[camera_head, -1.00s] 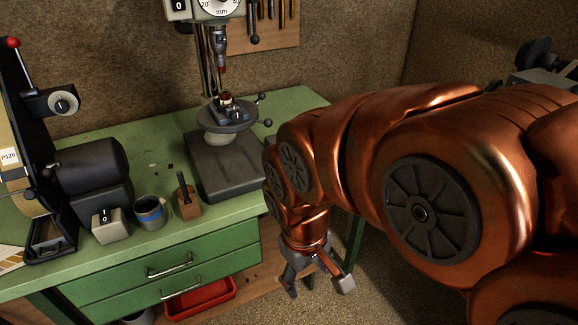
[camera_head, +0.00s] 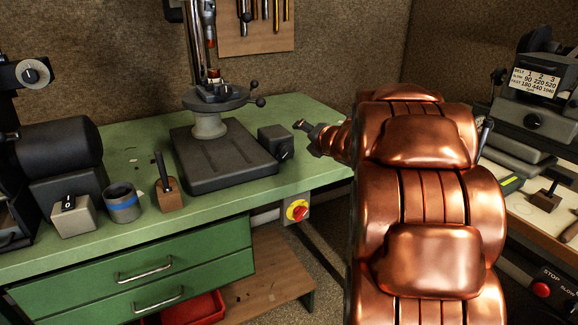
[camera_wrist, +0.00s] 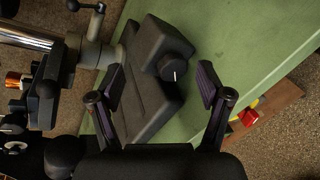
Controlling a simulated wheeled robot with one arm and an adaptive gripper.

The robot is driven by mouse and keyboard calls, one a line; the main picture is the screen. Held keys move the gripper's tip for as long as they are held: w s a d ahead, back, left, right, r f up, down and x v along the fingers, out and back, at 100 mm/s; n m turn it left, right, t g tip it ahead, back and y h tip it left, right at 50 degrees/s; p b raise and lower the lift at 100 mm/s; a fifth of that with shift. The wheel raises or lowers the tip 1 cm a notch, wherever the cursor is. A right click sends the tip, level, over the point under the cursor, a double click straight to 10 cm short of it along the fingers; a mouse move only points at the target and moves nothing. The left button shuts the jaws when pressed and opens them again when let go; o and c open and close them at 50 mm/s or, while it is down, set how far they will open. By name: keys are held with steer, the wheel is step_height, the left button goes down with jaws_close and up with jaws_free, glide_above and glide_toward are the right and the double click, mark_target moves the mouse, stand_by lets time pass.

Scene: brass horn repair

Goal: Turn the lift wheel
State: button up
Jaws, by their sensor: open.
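A drill press stands on the green bench, with its round table (camera_head: 215,97) above a grey base (camera_head: 215,160). Ball-ended handles (camera_head: 258,97) stick out from the table's right side. A dark box (camera_head: 275,137) with a round black knob (camera_head: 285,153) sits at the base's right edge. In the wrist view the knob (camera_wrist: 174,68) has a white mark and shows between my fingers. I cannot tell for sure which part is the lift wheel. My gripper (camera_head: 308,138) is open and empty, just right of the box; its fingers (camera_wrist: 160,80) are spread and appear apart from the knob.
A wooden block with a handle (camera_head: 170,194), a grey cup (camera_head: 123,203) and a small switch box (camera_head: 74,215) stand left of the press. A red stop button (camera_head: 297,210) is on the bench's right side. Another machine (camera_head: 540,90) stands at the right.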

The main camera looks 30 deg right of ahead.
mark_target(289, 150)
steer(key=f+n+y+b, duration=0.1)
steer(key=f+n, duration=0.1)
steer(key=f+n+y+b, duration=0.1)
steer(key=f+n+y, duration=0.1)
steer(key=shift+w+a+f+n+t, duration=0.1)
steer(key=shift+a+f+n+t, duration=0.1)
steer(key=shift+f+n+t, duration=0.15)
steer(key=shift+a+f+n+y, duration=0.2)
steer(key=shift+a+n+y, duration=0.1)
steer(key=shift+n, duration=0.15)
steer(key=shift+x, duration=3.8)
steer(key=c, duration=1.2)
steer(key=shift+o, duration=0.2)
steer(key=shift+d, duration=0.1)
